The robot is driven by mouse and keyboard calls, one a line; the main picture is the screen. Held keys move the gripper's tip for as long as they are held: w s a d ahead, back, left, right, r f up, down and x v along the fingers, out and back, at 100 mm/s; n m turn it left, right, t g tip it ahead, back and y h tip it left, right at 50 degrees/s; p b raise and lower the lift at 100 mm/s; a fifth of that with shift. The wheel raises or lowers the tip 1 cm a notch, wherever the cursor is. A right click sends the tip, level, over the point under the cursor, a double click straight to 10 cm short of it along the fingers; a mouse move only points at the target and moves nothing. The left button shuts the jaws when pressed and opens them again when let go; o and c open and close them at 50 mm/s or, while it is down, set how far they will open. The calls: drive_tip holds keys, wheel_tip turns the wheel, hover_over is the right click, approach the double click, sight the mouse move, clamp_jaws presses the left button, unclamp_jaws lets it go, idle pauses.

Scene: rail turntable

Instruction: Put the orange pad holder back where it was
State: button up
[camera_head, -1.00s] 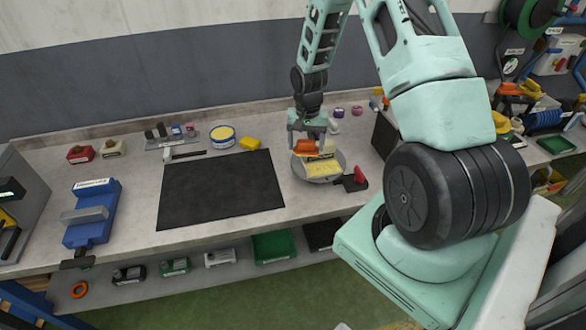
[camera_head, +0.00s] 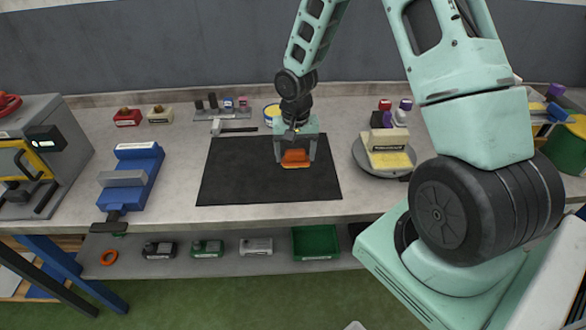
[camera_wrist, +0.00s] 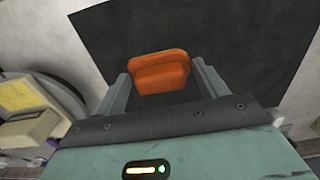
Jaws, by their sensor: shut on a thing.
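The orange pad holder (camera_head: 295,159) is between the fingers of my gripper (camera_head: 296,163), over the right part of the black mat (camera_head: 235,170). My gripper is shut on it. In the wrist view the orange pad holder (camera_wrist: 160,72) shows between the two fingertips of my gripper (camera_wrist: 161,82), with the dark mat (camera_wrist: 230,40) behind it. I cannot tell whether the holder touches the mat or hangs a little above it.
A round grey turntable (camera_head: 364,150) bearing a cream and yellow block (camera_head: 388,150) stands right of the mat. A blue vise (camera_head: 130,180) is at the left. A hammer (camera_head: 232,128) and a yellow-rimmed tin (camera_head: 271,113) lie behind the mat. The mat's left part is clear.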

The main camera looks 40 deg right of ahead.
sight(295, 177)
drive_tip(key=shift+f+p, duration=0.45)
drive_tip(key=shift+f, duration=2.35)
drive_tip(key=shift+f, duration=0.1)
drive_tip(key=o, duration=0.9)
drive_tip(key=shift+o, duration=0.2)
